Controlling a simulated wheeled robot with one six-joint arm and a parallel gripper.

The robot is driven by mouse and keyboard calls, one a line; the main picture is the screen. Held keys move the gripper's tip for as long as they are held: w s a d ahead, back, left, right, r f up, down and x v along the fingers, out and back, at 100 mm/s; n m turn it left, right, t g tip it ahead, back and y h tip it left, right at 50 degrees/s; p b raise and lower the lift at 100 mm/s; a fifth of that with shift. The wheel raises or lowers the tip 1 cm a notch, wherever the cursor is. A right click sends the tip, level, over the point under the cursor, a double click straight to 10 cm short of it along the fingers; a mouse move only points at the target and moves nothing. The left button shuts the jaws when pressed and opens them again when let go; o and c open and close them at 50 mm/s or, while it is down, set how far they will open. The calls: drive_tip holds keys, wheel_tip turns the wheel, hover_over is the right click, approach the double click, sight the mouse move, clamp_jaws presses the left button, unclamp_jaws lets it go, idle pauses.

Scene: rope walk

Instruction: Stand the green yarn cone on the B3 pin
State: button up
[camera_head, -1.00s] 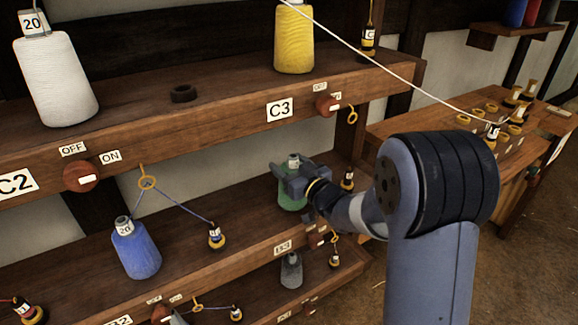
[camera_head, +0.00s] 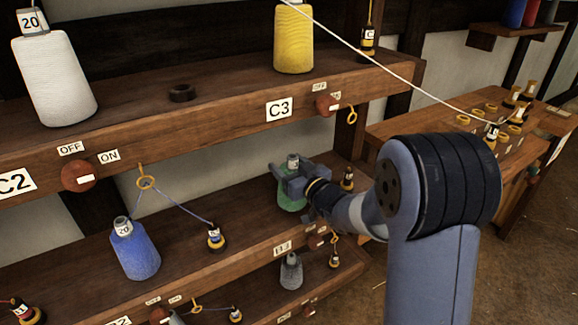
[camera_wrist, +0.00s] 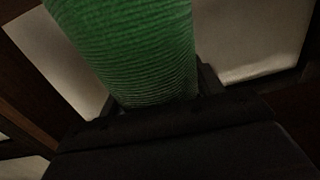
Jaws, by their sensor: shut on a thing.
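The green yarn cone (camera_head: 291,197) stands upright at the right end of the middle shelf, behind the B3 label (camera_head: 282,246), which is hard to read. My gripper (camera_head: 291,180) is shut around the upper part of the cone, with the cone's pale tip showing above the fingers. In the wrist view the green cone (camera_wrist: 135,45) fills the space between my fingers. The B3 pin is not visible. I cannot tell whether the cone's base touches the shelf.
A blue cone (camera_head: 135,250) stands left on the same shelf (camera_head: 185,225). The C3 shelf above carries a yellow cone (camera_head: 293,40) and a white cone (camera_head: 54,75). A small yellow-and-black bobbin (camera_head: 347,178) stands right of my gripper. A grey cone (camera_head: 291,272) is below.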

drive_tip(key=shift+f+b, duration=0.5)
drive_tip(key=shift+f, duration=0.05)
drive_tip(key=o, duration=1.1)
drive_tip(key=b+v, duration=0.1)
drive_tip(key=v, duration=1)
drive_tip(key=x, duration=0.8)
drive_tip(key=shift+w+a+p, duration=0.25)
drive_tip(key=shift+w+p, duration=0.05)
drive_tip(key=shift+p, duration=0.05)
